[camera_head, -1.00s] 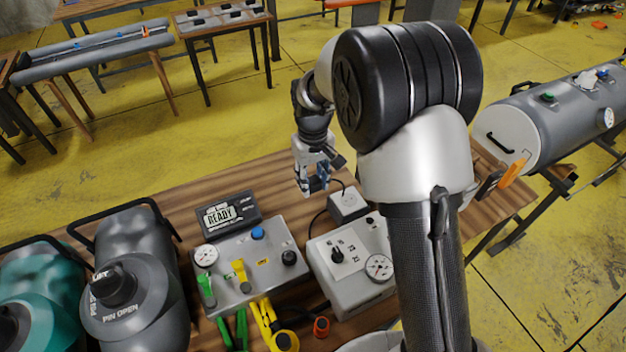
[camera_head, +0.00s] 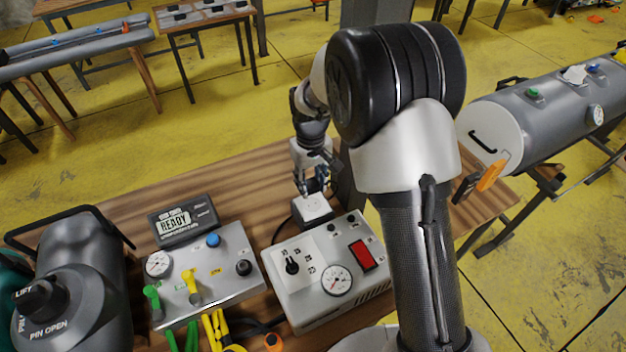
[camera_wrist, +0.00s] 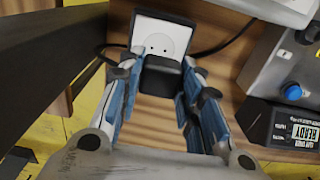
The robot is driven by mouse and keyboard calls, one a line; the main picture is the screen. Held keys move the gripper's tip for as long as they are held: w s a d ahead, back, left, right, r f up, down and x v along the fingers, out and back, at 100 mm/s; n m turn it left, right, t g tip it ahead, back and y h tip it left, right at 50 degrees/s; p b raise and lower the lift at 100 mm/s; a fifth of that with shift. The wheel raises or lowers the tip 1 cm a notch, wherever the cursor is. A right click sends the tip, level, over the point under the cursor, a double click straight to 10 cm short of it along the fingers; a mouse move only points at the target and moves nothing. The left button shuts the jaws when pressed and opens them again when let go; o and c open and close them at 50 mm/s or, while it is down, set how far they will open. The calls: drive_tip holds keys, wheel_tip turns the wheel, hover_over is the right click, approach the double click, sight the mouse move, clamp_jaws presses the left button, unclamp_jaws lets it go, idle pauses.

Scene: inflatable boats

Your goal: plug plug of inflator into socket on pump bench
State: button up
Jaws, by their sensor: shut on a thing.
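My gripper (camera_head: 316,188) points down over the socket (camera_head: 312,207), a white box at the back of the pump bench (camera_head: 240,182). In the wrist view, my gripper (camera_wrist: 160,95) is shut on the black plug (camera_wrist: 162,76), with blue-padded fingers on both sides. The white face of the socket (camera_wrist: 165,32) shows just beyond the plug, with two holes uncovered. The plug's front is hidden, so I cannot tell how wide the gap is. The inflator (camera_head: 310,283) is a grey box with a dial, gauge and red switch, just in front of the socket.
A dark cable (camera_wrist: 228,42) runs beside the socket. A dark post (camera_head: 347,185) rises close right of my gripper. Bare bench top lies left of the socket.

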sight(312, 205)
drive_tip(key=shift+d+f, duration=0.15)
drive_tip(key=shift+f+b, duration=2.2)
drive_tip(key=shift+f, duration=0.55)
drive_tip(key=shift+p, duration=0.4)
drive_tip(key=shift+f+b, duration=0.4)
drive_tip(key=shift+f, duration=0.25)
drive_tip(key=o, duration=1.1)
drive_tip(key=shift+c, duration=0.2)
drive_tip(key=shift+r, duration=0.1)
